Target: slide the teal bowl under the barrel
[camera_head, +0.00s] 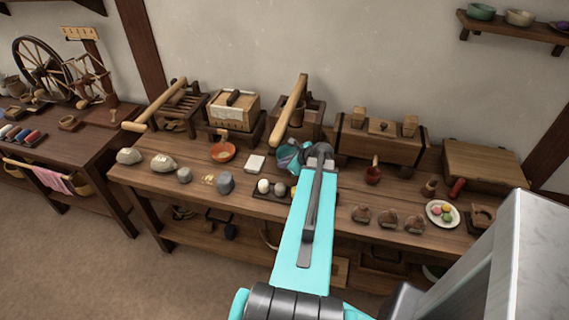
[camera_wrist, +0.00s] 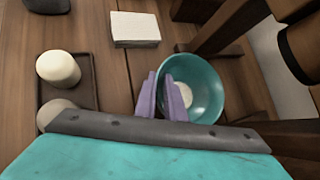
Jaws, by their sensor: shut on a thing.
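The teal bowl (camera_head: 286,158) stands near the middle of the workbench, partly hidden by my arm in the head view. In the wrist view the bowl (camera_wrist: 205,88) is round, with a pale patch at its bottom. My gripper (camera_wrist: 160,92) is shut on its near rim, one purple finger outside and one inside. A wooden stand with a long slanted lever (camera_head: 291,108) is right behind the bowl. A brown rounded wooden body (camera_wrist: 302,48), probably the barrel, shows at the upper right of the wrist view, beyond the bowl. Whether the bowl is lifted is unclear.
An egg tray (camera_wrist: 90,97) and a white square (camera_wrist: 134,28) lie beside the bowl. Wooden posts and beams (camera_wrist: 235,22) stand close beyond it.

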